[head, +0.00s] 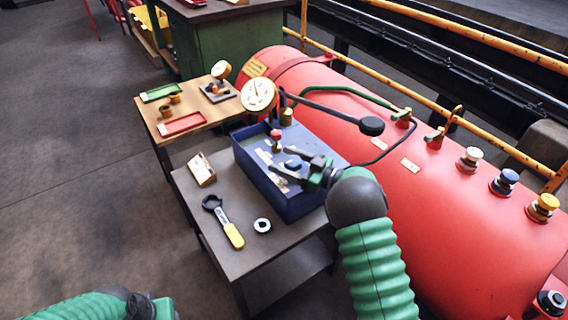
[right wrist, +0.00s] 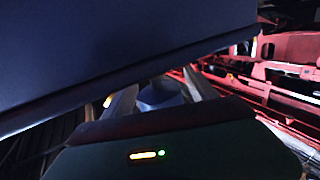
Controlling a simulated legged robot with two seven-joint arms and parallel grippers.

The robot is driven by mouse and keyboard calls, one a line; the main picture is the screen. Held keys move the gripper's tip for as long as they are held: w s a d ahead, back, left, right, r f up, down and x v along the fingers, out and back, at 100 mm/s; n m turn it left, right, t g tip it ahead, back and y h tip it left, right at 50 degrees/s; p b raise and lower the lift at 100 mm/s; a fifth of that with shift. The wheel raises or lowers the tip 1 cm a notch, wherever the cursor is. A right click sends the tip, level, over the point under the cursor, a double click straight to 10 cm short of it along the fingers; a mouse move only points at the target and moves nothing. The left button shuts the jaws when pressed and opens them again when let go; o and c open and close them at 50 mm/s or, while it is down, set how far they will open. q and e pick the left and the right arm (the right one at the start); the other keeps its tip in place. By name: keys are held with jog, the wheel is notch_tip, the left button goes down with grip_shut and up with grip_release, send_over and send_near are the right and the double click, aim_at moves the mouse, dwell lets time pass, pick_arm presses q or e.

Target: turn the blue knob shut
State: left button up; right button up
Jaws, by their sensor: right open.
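My right gripper (head: 279,161) is open over the blue box (head: 262,178) on the near table. A small dark blue knob (head: 293,164) shows between its two fingers. In the right wrist view, a blue round part (right wrist: 160,94) sits between the open fingers (right wrist: 160,100), and I cannot tell whether they touch it. A large dark blue surface fills the upper left of that view.
A red-topped valve (head: 276,140) and gauge (head: 259,95) stand close by the gripper.

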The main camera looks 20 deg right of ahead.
jog(key=shift+w+a, duration=0.1)
jog(key=shift+w, duration=0.05)
jog(key=c, duration=1.4)
jog(key=shift+r, duration=0.1)
